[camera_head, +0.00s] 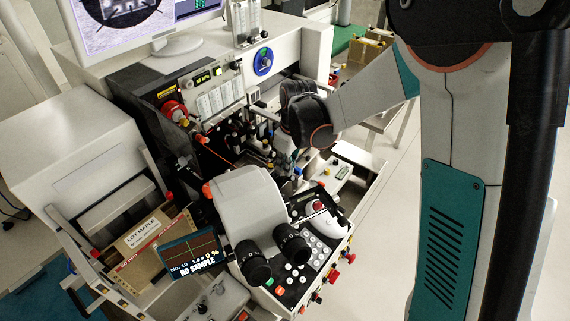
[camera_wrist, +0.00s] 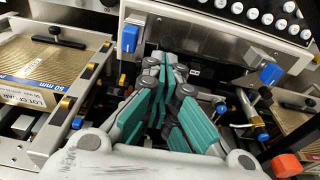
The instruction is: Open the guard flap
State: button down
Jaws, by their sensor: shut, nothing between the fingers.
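My gripper (camera_wrist: 164,66) reaches into the work area of the wire bonder, with its grey, teal-padded fingers drawn together and nothing between them. In the head view my gripper (camera_head: 285,160) is partly hidden behind my own wrist, right of the microscope. In the wrist view its tips are close to a metal front panel (camera_wrist: 222,35), between a left blue knob (camera_wrist: 129,39) and a right blue knob (camera_wrist: 271,73). I cannot tell which part is the guard flap, or whether the fingertips touch anything.
The microscope (camera_head: 248,207) and its eyepieces stand in front of the work area. A button panel (camera_head: 313,247) is beside it. A tray (camera_wrist: 50,72) with a labelled gold plate lies left in the wrist view. An orange-red knob (camera_wrist: 286,165) is at lower right. Floor at right is open.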

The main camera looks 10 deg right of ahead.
aim_at(292, 177)
jog(key=shift+s+d+f+t+y+b, duration=0.7)
jog(key=shift+s+d+f+b, duration=0.15)
jog(key=shift+b, duration=0.35)
jog(key=shift+s+d+f+b, duration=0.2)
jog(key=shift+d+b, duration=0.05)
jog(key=shift+b, duration=0.05)
jog(key=shift+w+a+r, duration=0.5)
jog(key=shift+w+a, duration=0.05)
jog(key=shift+a, duration=0.05)
jog(key=r+p, duration=0.2)
jog(key=r, duration=0.1)
jog(key=shift+w+a+r+p, duration=0.25)
jog(key=shift+w+a+p, duration=0.15)
jog(key=s+d+p+v, duration=0.1)
jog(key=p+v, duration=0.1)
jog(key=v, duration=0.8)
jog(key=s+d+f+m+t+h+b, duration=0.1)
jog(key=s+d+m+b, duration=0.3)
jog(key=s, duration=0.6)
jog(key=s+d+f+m+t+h+b, duration=0.1)
jog(key=s+d+f+m+t+b, duration=0.2)
jog(key=s, duration=0.7)
jog(key=d+m+b, duration=0.2)
jog(key=b, duration=0.1)
jog(key=shift+t+h, duration=0.3)
